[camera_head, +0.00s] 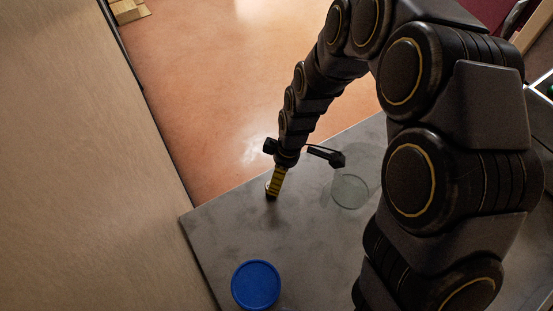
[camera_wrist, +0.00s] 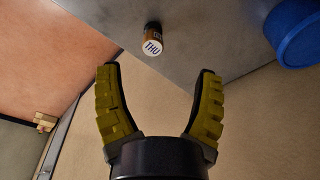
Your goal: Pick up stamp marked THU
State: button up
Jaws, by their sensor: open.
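The stamp marked THU (camera_wrist: 153,44) shows in the wrist view as a small brown cylinder with a pale end face lettered THU in blue. It is on the grey countertop (camera_wrist: 195,40), beyond my open fingertips and between their lines. My gripper (camera_wrist: 157,68) has two yellow ribbed fingers spread wide with nothing between them. In the head view my gripper (camera_head: 273,190) points down at the counter near its far left edge. There the stamp is mostly hidden by the gripper, and I cannot make it out clearly.
A round blue lid or container (camera_head: 256,285) is on the counter near the front; it also shows in the wrist view (camera_wrist: 294,32). A clear glass (camera_head: 350,190) stands right of my gripper. A beige wall or panel (camera_head: 80,190) borders the counter's left side.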

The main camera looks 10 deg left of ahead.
jog(key=a+f, duration=0.1)
jog(key=a+f+n, duration=0.1)
jog(key=f, duration=0.1)
jog(key=shift+w+f+n, duration=0.15)
jog(key=shift+w+n, duration=0.05)
jog(key=shift+n, duration=0.1)
jog(key=shift+w+a+f, duration=0.1)
jog(key=shift+a+f, duration=0.1)
jog(key=shift+f, duration=1.65)
jog(key=shift+w+a+f, duration=0.1)
jog(key=shift+a+f, duration=0.1)
jog(key=shift+f, duration=1.6)
grip_shut()
